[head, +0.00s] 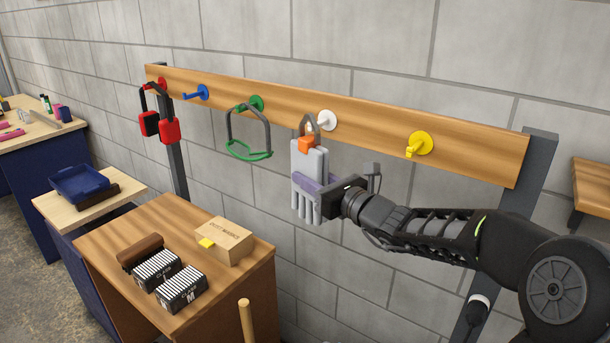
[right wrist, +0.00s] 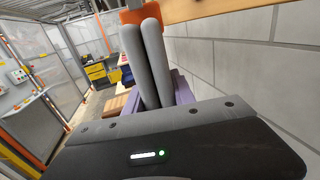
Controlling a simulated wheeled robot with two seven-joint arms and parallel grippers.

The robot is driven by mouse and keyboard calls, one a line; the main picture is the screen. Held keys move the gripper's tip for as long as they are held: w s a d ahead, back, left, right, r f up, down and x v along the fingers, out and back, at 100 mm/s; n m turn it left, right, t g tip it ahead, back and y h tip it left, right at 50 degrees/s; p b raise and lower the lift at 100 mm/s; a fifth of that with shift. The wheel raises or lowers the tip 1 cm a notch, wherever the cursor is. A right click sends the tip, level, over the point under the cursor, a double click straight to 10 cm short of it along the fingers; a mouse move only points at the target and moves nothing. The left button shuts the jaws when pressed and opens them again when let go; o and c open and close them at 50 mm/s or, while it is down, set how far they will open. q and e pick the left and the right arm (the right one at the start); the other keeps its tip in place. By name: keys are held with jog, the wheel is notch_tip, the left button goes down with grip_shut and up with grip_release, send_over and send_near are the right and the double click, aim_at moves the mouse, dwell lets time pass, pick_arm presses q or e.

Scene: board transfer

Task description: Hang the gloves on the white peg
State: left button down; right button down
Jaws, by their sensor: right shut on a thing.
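The grey gloves (head: 309,163) hang upright below an orange clip (head: 306,145) with a grey loop (head: 310,125) at the top. My right gripper (head: 308,186) is shut on the gloves, its purple fingers across their lower middle. The white peg (head: 328,120) is on the wooden rail, just right of the loop. I cannot tell whether the loop is around the peg or in front of it. In the right wrist view the gloves (right wrist: 148,62) stand between the fingers, with the orange clip (right wrist: 143,12) above; the peg does not show. My left gripper is not in view.
The rail (head: 375,125) also has a red peg with red-and-black ear defenders (head: 168,130), a blue peg (head: 196,93), a green peg with goggles (head: 250,135), and an empty yellow peg (head: 420,145). A cabinet (head: 160,215) with a cardboard box (head: 224,241) stands lower left.

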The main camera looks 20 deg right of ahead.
jog(key=shift+w+d+p, duration=0.3)
jog(key=shift+d+p, duration=0.05)
jog(key=shift+d, duration=0.2)
jog(key=shift+w+d+f+b, duration=0.4)
jog(key=shift+d+f+b, duration=0.2)
jog(key=shift+b, duration=0.05)
jog(key=c, duration=1)
grip_release()
jog(key=shift+o, duration=0.2)
jog(key=b+v, duration=0.2)
jog(key=v, duration=0.6)
